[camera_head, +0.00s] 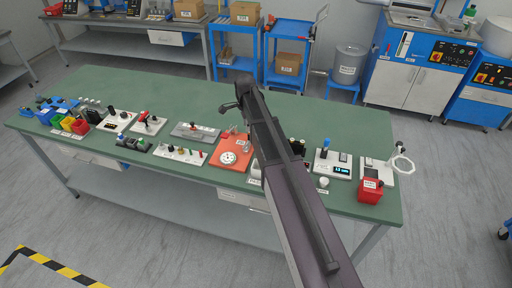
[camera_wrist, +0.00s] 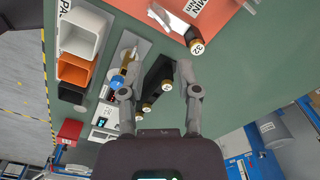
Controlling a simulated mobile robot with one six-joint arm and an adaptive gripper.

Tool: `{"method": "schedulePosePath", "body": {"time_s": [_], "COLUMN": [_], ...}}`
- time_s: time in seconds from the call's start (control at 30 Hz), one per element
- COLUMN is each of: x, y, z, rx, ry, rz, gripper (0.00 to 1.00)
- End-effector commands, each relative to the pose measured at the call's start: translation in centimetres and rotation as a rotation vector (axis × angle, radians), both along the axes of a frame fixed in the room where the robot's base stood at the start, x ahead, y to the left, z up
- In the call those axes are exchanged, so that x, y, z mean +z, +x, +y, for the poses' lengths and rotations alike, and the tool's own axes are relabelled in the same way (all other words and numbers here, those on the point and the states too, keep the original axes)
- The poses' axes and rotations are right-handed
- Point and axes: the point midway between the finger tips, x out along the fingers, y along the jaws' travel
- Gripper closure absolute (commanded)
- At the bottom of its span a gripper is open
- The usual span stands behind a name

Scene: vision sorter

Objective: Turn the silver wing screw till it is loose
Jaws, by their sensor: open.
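My gripper (camera_wrist: 156,82) is open and empty in the wrist view, its two grey fingers spread apart. It also shows at the end of my arm in the head view (camera_head: 236,100), above the back part of the green bench. I cannot clearly pick out the silver wing screw in either view. An orange-red plate (camera_wrist: 222,18) lies beyond the fingertips at the top of the wrist view. A silver flat piece (camera_wrist: 166,17) lies at its edge, but I cannot tell if it is the screw. In the head view the orange-red plate (camera_head: 239,164) carries a round dial (camera_head: 228,158).
A black holder (camera_wrist: 158,75) with brass-ended pieces lies below the fingers. White (camera_wrist: 82,33) and orange (camera_wrist: 78,72) boxes stand left of it. Several devices line the bench's front, including a red box (camera_head: 370,190). The back of the green bench (camera_head: 160,88) is clear.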

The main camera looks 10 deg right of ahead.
Motion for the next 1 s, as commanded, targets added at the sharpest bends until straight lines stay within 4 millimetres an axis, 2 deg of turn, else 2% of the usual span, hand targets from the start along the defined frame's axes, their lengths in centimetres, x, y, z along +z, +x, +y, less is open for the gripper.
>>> {"method": "schedulePosePath", "body": {"time_s": [0.03,0.37,0.43,1.0], "x": [0.9,3.6,2.9,2.3], "y": [0.0,0.0,-1.6,-9.6], "z": [0.0,0.0,0.0,0.3], "rx": [0.000,0.000,0.051,0.424], "ry": [0.000,0.000,0.000,0.000], "rz": [0.000,0.000,0.000,0.000], "gripper": [0.57,0.57,0.57,0.57]}}
